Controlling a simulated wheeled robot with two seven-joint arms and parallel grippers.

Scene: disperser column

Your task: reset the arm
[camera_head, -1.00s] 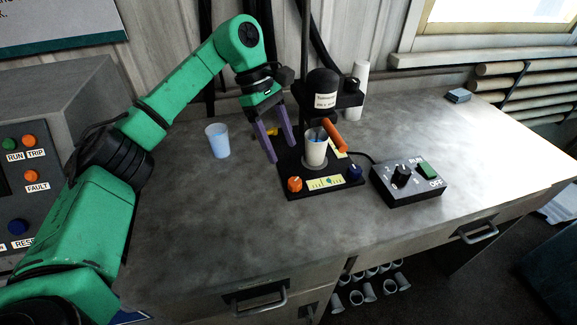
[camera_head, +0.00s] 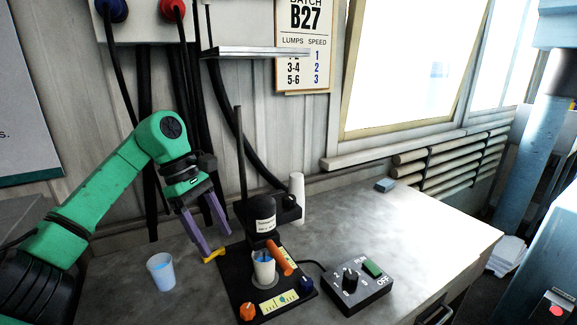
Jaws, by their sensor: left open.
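My left arm is green and comes in from the left. Its gripper (camera_head: 216,243) has two purple fingers spread apart, pointing down with nothing between them. It hangs just left of the disperser (camera_head: 262,212), a black motor head with a label on a vertical rod. A cup (camera_head: 263,274) stands on the disperser's black base under the head. A second cup (camera_head: 161,272) with pale blue contents stands on the bench to the left, apart from the gripper. My right gripper is not in view.
The control box (camera_head: 357,286) with a knob and green switch stands right of the base. An orange handle (camera_head: 279,257) sticks out by the cup. A yellow piece (camera_head: 213,255) lies near my fingertips. The bench (camera_head: 420,222) is mostly clear at right. A wall shelf (camera_head: 255,52) hangs above.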

